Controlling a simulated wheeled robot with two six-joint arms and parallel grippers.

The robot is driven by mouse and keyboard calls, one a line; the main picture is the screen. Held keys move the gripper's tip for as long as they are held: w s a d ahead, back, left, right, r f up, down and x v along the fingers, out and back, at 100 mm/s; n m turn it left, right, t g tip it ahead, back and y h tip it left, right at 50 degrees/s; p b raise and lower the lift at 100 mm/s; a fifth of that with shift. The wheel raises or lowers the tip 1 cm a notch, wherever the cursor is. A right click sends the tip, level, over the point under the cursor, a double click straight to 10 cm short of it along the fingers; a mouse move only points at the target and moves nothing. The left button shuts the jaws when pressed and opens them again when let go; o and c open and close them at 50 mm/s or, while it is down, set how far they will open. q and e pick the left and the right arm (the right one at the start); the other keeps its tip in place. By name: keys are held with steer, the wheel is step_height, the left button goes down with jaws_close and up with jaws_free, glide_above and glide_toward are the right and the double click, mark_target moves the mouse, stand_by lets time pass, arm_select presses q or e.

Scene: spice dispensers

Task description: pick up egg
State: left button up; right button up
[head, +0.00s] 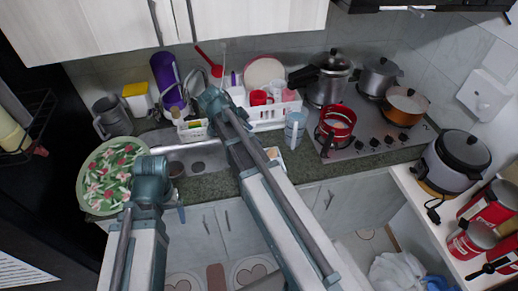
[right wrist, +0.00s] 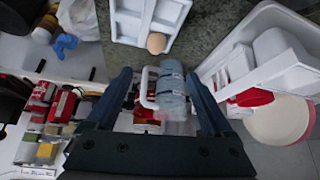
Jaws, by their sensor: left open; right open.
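In the right wrist view, a light brown egg (right wrist: 156,42) lies in a white compartment tray (right wrist: 127,27) on the dark counter. In the head view, the tray (head: 278,163) shows only partly beside my right arm; the egg is not clear there. My right gripper (right wrist: 160,75) is open, and the egg is beyond its fingertips, not between them. A blue-grey cup with a white handle (right wrist: 172,85) appears between the fingers; I cannot tell its depth. In the head view, my right gripper (head: 213,82) is over the counter by the white rack. My left gripper (head: 179,198) is at the counter's front edge, far from the egg.
A white dish rack (head: 270,115) with red cups and the blue-grey cup (head: 294,130) stand near the tray. A sink (head: 200,160) is left of my right arm, and a floral plate (head: 108,175) is further left. Pots and a stove (head: 365,130) are right.

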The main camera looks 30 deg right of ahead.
steer(key=b, duration=0.7)
glide_toward(271, 149)
steer(key=x, duration=0.4)
steer(key=shift+w+a+f, duration=0.1)
steer(key=shift+w, duration=0.1)
steer(key=shift+f, duration=0.2)
steer(key=shift+d, duration=0.3)
steer(key=b+x, duration=0.5)
steer(key=shift+s+f, duration=0.1)
steer(key=shift+s, duration=0.2)
jaws_close()
